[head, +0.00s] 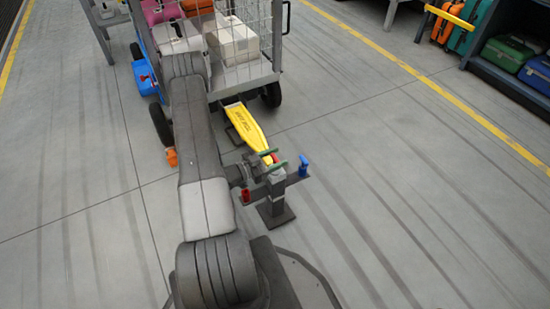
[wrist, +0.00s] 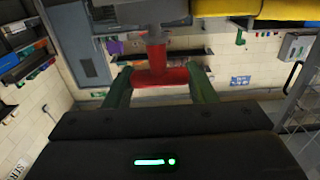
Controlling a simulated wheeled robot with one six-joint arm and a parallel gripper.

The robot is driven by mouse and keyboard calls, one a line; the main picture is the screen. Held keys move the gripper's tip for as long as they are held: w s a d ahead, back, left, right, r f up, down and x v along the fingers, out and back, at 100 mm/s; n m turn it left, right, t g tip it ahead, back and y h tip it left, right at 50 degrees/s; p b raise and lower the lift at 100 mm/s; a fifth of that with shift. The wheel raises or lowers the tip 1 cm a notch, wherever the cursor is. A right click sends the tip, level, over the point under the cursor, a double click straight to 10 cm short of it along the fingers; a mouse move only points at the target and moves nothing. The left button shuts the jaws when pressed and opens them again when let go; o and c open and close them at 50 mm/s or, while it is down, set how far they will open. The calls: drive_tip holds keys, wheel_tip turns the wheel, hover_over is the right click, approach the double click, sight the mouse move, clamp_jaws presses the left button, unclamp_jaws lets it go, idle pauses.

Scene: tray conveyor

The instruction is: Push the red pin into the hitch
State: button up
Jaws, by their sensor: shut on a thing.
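My gripper (head: 273,159) is at the front end of the yellow tow bar (head: 246,127), above a dark post. Its green fingers are closed on the red pin (wrist: 160,77), gripping the red crosswise handle in the wrist view. In the head view only a bit of red (head: 275,158) shows between the fingers.
The post's crossbar carries a blue peg (head: 303,165) at its right and a red piece (head: 246,196) at its left. A wire-sided luggage cart (head: 245,78) stands behind the tow bar. A small orange object (head: 172,157) lies on the floor. The floor to the right is clear.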

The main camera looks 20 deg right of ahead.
drive_tip(key=shift+f+b, duration=0.45)
drive_tip(key=shift+f, duration=0.15)
drive_tip(key=o, duration=1.1)
drive_tip(key=shift+c, duration=0.2)
drive_tip(key=s+a+p, duration=0.1)
drive_tip(key=a+p, duration=0.1)
drive_tip(key=a, duration=1.1)
drive_tip(key=shift+a+p, duration=0.35)
drive_tip(key=shift+a, duration=0.05)
drive_tip(key=shift+d, duration=0.15)
drive_tip(key=d+b, duration=0.1)
drive_tip(key=d, duration=0.7)
drive_tip(key=w+d+b, duration=0.1)
drive_tip(key=d, duration=0.4)
drive_tip(key=shift+d+b, duration=0.1)
drive_tip(key=shift+b, duration=0.25)
drive_tip(key=shift+d, duration=0.25)
drive_tip(key=shift+a+r, duration=0.1)
drive_tip(key=shift+r, duration=0.15)
